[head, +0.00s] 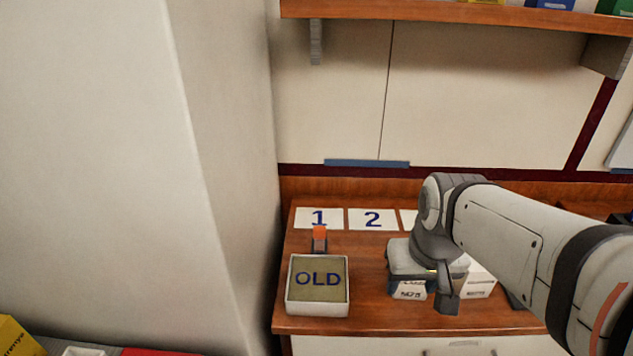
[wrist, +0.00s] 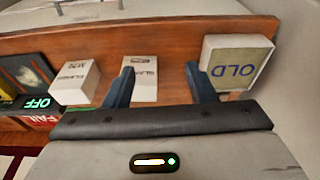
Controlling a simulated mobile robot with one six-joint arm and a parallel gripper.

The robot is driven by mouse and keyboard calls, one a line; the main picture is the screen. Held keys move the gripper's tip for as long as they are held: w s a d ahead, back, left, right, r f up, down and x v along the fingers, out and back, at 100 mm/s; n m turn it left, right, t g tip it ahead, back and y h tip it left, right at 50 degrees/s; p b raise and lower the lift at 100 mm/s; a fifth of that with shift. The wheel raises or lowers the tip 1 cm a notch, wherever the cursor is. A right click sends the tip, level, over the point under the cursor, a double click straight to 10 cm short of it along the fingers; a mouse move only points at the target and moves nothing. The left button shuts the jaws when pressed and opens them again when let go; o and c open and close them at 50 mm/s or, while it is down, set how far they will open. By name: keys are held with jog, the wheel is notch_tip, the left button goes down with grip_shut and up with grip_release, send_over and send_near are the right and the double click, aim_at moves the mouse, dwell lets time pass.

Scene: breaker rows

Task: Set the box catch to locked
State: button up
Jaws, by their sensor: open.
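I cannot make out a box catch in either view, so its setting cannot be told. My gripper (head: 447,297) is over the right part of the wooden counter in the head view, beside small white boxes. In the wrist view its two dark blue fingers (wrist: 160,75) are spread apart. A white printed box (wrist: 143,80) shows between them, and I cannot tell how far beyond them it lies. Nothing is held. My arm hides part of the counter's right side in the head view.
A white tray marked OLD (head: 290,302) stands at the counter's left, with an orange-topped piece (head: 319,238) behind it. Cards 1 (head: 305,222) and 2 (head: 372,226) lie at the back. A shelf (head: 400,10) overhangs. A lit OFF sign (wrist: 38,103) shows in the wrist view.

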jog(key=w+a+r+p, duration=0.2)
jog(key=w, duration=0.5)
jog(key=g+p, duration=0.2)
jog(key=p, duration=0.1)
send_over(320, 228)
jog(key=f, duration=0.2)
jog(key=shift+s+d+f, duration=0.2)
jog(key=shift+f, duration=0.1)
jog(key=shift+w+a+f, duration=0.15)
jog(key=shift+a+f, duration=0.05)
jog(key=shift+a+f+m, duration=0.1)
jog(key=shift+f+m, duration=0.2)
jog(key=shift+f, duration=0.05)
notch_tip(320, 228, down, 7)
jog(key=shift+f+p, duration=0.1)
jog(key=shift+p, duration=0.55)
grip_shut()
